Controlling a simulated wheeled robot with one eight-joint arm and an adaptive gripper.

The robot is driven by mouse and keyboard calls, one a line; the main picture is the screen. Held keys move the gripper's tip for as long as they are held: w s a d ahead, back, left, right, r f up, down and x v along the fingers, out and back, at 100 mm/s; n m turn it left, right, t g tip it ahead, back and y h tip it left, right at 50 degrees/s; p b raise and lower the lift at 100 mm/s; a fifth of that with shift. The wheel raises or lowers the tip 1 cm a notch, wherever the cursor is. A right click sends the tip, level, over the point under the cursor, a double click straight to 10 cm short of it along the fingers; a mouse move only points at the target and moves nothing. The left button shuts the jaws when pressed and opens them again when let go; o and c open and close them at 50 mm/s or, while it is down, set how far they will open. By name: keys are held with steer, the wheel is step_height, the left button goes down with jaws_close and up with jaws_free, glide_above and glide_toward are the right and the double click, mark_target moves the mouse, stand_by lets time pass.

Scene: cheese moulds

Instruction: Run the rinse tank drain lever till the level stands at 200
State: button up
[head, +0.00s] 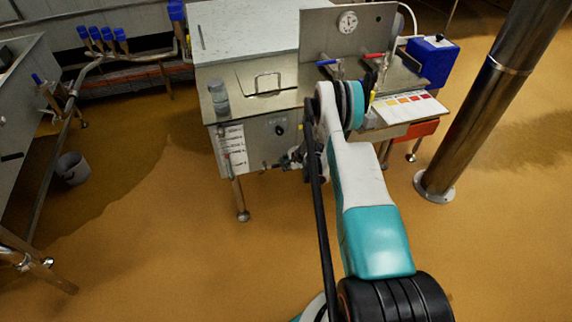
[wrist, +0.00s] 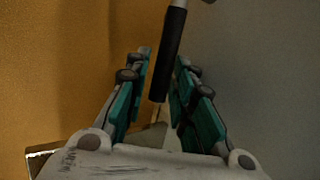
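The rinse tank (head: 262,152) appears to be the steel cabinet with a lidded top in the head view. A white level scale (head: 237,150) with small markings is on its front left; the level cannot be read at this size. My gripper (head: 292,160) is low at the front of the tank, partly hidden by my arm. In the wrist view, a black lever handle (wrist: 169,55) stands between the two fingers of my gripper (wrist: 164,58). The fingers are apart, with narrow gaps visible beside the handle. The lever's mount is out of the wrist view.
A glass jar (head: 219,97) stands on the tank's left corner. A round dial (head: 347,21), red and blue tap handles, a blue box (head: 433,60) and a colour chart (head: 408,107) are at right. A steel column (head: 490,105) stands farther right. The front floor is clear.

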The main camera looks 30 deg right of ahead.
steer(key=v, duration=1.2)
stand_by(1.6)
